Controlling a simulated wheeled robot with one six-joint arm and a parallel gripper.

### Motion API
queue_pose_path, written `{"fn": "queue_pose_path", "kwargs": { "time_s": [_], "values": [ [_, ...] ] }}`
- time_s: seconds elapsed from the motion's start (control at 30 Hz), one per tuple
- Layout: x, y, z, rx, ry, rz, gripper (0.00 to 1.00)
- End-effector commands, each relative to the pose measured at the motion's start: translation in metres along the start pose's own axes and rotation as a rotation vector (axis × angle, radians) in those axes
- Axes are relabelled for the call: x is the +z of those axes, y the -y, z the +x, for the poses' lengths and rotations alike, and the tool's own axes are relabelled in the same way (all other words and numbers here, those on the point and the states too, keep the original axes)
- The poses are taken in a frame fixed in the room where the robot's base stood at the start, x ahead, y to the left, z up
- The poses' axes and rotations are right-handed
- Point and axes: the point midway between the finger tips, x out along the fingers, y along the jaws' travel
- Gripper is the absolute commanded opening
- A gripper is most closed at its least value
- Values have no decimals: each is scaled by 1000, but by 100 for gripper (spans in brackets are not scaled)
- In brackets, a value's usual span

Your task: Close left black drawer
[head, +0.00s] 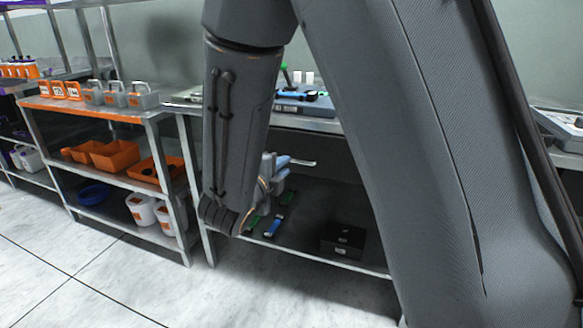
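A black drawer (330,153) sits under the top of the metal workbench in the middle of the head view. Its left part is hidden behind my arm, and its right part is hidden behind my larger arm link. I cannot tell how far it stands out. A pale bar handle (301,163) shows on its front. My gripper (275,172) is small in the view, partly hidden by my forearm, and appears close to the drawer front by the handle. I cannot tell whether it touches the handle or whether its fingers are open.
The workbench's lower shelf holds a black box (343,240) and blue and green strips (272,227). The tiled floor (70,275) at front left is clear.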

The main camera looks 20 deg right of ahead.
Motion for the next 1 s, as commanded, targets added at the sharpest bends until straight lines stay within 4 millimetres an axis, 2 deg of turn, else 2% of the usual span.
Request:
{"fn": "queue_pose_path", "kwargs": {
  "time_s": [0.3,0.5,0.83,0.93,1.0],
  "values": [
    [-2,-1,48,2,-6,4,17],
    [-2,0,67,2,-5,5,17],
    [-2,0,71,3,-3,5,17],
    [-2,0,71,2,-3,5,2],
    [-2,0,71,3,-3,5,0]
  ]
}}
